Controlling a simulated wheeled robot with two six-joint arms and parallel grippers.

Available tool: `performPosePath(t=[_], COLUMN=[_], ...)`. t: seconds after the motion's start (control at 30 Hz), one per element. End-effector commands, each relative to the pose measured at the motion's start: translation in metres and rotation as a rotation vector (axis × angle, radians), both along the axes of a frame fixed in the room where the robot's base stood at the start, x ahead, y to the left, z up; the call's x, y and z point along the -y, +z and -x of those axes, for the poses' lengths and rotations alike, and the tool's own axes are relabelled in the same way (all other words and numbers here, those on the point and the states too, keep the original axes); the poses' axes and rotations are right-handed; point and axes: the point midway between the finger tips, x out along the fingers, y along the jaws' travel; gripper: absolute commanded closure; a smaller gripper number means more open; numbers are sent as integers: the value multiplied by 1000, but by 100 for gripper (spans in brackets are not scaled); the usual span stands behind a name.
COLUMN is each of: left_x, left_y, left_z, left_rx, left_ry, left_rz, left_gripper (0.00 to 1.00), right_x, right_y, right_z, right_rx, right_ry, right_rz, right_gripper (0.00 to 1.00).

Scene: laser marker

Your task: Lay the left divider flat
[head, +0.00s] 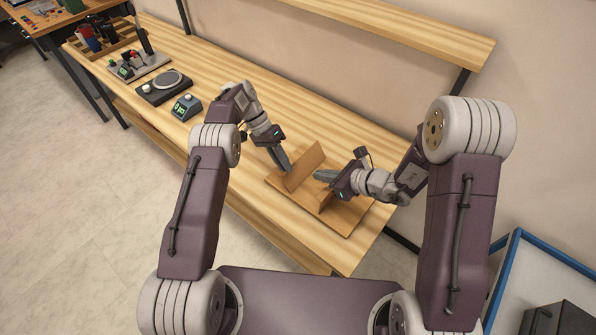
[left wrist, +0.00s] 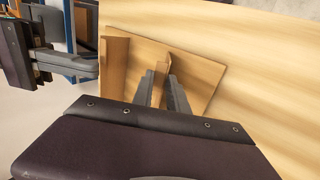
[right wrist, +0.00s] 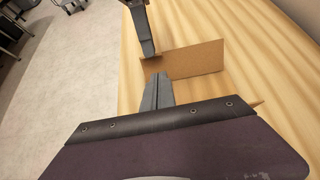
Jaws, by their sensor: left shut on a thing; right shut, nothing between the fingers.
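The wooden board (head: 343,226) lies on the bench with two thin wooden dividers standing on it. The left divider (head: 306,168) stands up from the board, perhaps slightly tilted. It also shows in the right wrist view (right wrist: 190,60) and the left wrist view (left wrist: 161,72). My left gripper (head: 285,165) is shut on the near end of the left divider, with a finger on each side. My right gripper (head: 319,175) is shut and empty, close to the right divider (head: 327,197), which it partly hides. The right divider also stands in the left wrist view (left wrist: 116,66).
A shelf (head: 400,30) runs along the wall. The bench between devices and board is clear.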

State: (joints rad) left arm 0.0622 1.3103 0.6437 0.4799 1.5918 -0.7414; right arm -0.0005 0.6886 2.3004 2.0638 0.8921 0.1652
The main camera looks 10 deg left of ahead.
Motion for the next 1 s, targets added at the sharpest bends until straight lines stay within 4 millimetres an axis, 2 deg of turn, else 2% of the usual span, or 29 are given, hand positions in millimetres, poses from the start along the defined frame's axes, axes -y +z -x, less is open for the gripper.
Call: performPosePath(t=[0.3, 0.5, 1.0], left_x=[0, 0, 0], left_y=[-2, -3, -3], left_z=[2, 2, 2], left_rx=[-7, -8, -9], left_ry=[-2, -2, -3], left_rz=[0, 0, -1], left_gripper=[100, 100, 100], right_x=[-49, -69, -77], right_y=[-40, -57, -63], right_z=[-31, -45, -51], right_rx=[0, 1, 0], right_ry=[4, 3, 2], right_rz=[1, 2, 1], right_gripper=[100, 100, 100])
